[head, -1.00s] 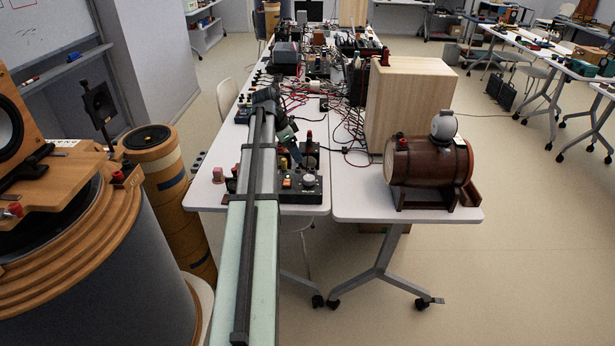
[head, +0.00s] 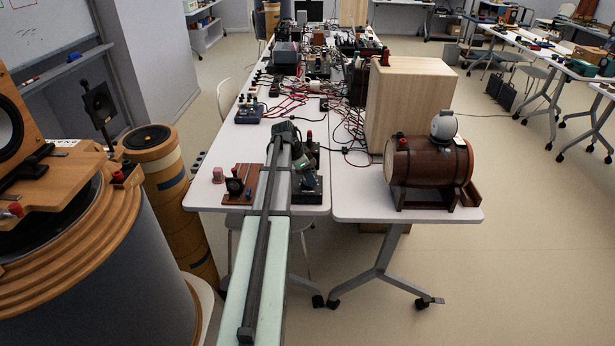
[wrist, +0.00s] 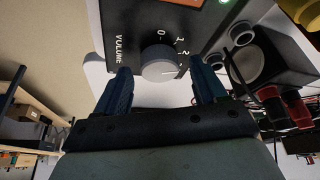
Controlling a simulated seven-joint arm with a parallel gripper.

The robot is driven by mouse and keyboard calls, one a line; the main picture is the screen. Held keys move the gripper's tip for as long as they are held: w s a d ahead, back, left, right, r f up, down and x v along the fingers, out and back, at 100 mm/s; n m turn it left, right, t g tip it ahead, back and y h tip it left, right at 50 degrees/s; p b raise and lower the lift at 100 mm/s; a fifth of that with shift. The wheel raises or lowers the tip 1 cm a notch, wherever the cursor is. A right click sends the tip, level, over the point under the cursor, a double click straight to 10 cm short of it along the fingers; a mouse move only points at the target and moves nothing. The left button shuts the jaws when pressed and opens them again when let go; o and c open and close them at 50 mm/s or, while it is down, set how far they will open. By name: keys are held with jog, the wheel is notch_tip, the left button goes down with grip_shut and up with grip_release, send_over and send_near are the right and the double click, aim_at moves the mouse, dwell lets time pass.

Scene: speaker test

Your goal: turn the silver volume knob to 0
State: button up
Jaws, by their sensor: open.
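The silver volume knob (wrist: 160,62) sits on a black control box (wrist: 150,18) marked VOLUME, with 0, 1 and 2 visible beside it. A faint mark seems to lie on the knob's right side, but I cannot tell its exact setting. My gripper (wrist: 162,68) is open, with one dark blue finger to each side of the knob in the wrist view. I see no clear contact. In the head view my gripper (head: 300,162) is over the box (head: 308,192), and my arm hides most of the box and the knob.
A brown board (head: 240,181) with small parts lies left of my arm. A wooden barrel (head: 428,162) stands to the right. Cables clutter the table behind.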

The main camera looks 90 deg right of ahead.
jog(key=shift+s+d+f, duration=0.1)
jog(key=shift+s+f, duration=0.05)
jog(key=shift+f, duration=0.25)
jog(key=c, duration=1.1)
jog(key=shift+o, duration=0.2)
